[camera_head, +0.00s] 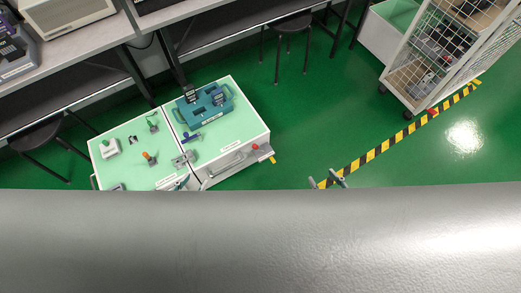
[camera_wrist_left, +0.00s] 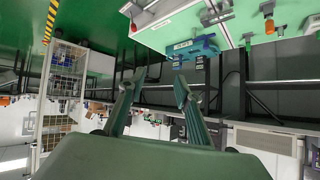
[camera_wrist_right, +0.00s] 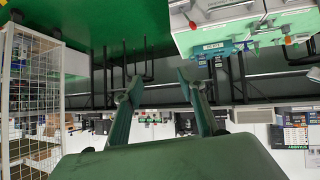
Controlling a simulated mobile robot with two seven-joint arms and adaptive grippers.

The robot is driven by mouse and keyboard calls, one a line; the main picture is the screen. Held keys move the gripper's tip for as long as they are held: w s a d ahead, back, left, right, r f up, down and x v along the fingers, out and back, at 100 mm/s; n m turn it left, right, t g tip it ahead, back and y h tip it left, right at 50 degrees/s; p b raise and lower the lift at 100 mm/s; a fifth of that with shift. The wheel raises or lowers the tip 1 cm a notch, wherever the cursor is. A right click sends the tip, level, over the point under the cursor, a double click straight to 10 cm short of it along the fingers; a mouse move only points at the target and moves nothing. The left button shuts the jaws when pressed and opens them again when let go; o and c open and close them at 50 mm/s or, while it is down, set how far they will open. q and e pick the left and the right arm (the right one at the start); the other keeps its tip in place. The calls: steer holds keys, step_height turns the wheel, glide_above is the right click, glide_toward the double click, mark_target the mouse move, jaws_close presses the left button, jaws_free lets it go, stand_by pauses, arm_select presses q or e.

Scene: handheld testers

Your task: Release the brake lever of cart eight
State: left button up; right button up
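A mint-topped cart (camera_head: 228,147) stands left of centre in the head view, two panels split by a dark seam. No cart number is readable. My left gripper (camera_head: 182,183) is at the cart's near edge, partly hidden; its fingers are open and empty in its wrist view (camera_wrist_left: 160,82). My right gripper (camera_head: 328,181) is open and empty, right of the cart and apart from the bracket.
A blue tester (camera_head: 205,108) and several small parts sit on the cart top. A wire-mesh cage cart (camera_head: 435,55) stands back right, beyond yellow-black floor tape (camera_head: 400,135). Benches and stools (camera_head: 288,27) line the back. Green floor right of the cart is free.

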steer(key=shift+s+f, duration=0.1)
steer(key=shift+s, duration=0.2)
